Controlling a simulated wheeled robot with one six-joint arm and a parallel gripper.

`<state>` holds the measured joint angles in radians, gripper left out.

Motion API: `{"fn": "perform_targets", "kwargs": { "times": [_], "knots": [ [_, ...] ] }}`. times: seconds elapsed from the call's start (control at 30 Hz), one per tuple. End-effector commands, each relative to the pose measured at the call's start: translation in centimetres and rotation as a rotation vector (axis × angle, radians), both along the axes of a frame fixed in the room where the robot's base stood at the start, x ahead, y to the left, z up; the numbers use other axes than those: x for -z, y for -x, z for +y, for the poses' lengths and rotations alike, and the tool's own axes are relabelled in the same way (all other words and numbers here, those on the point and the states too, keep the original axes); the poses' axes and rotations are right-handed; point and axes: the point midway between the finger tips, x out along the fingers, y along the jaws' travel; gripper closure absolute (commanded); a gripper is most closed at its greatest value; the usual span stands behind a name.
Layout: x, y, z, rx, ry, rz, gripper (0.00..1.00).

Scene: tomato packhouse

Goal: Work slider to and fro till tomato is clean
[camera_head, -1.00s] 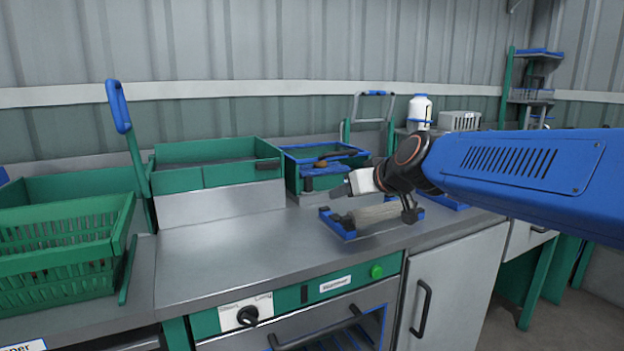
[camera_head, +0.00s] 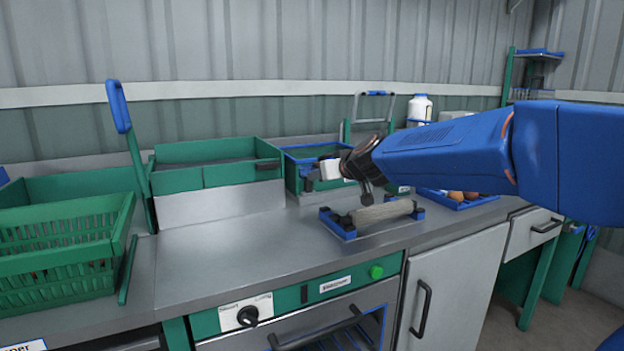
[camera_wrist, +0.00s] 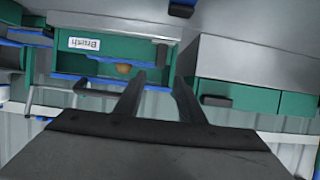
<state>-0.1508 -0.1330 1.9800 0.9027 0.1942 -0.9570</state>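The green brush box (camera_head: 303,154) with a blue rim stands at the back of the counter; its label reads "Brush" upside down in the wrist view (camera_wrist: 115,55). One brownish-orange round thing, seemingly the tomato (camera_wrist: 123,69), shows in it there; in the head view my arm hides it. A dark knob (camera_wrist: 162,55) on the box front may be the slider; I cannot tell for sure. My gripper (camera_head: 314,180) is in front of the box in the head view. In the wrist view its two fingers (camera_wrist: 158,77) are apart with nothing between them.
A beige roller (camera_head: 382,212) on a blue stand lies just below my gripper. A blue tray (camera_head: 458,205) of round produce is to the right. Green bins (camera_head: 228,173) and a green basket (camera_head: 65,245) stand left. The steel counter (camera_head: 225,250) in front is clear.

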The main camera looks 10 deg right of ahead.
Motion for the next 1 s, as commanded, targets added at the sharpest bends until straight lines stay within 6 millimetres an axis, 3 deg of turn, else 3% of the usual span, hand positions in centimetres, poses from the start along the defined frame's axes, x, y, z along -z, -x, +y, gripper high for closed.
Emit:
{"fn": "perform_targets", "kwargs": {
  "times": [0.3, 0.5, 0.97, 1.0],
  "knots": [
    [2.0, -4.4, 1.5, -0.001, -0.001, 0.002, 0.64],
    [2.8, -6.3, 2.1, 0.000, -0.001, 0.001, 0.64],
    [3.1, -7.1, 2.3, 0.000, 0.000, 0.001, 0.64],
    [3.1, -7.1, 2.3, 0.000, 0.000, 0.001, 0.71]
  ]
}}
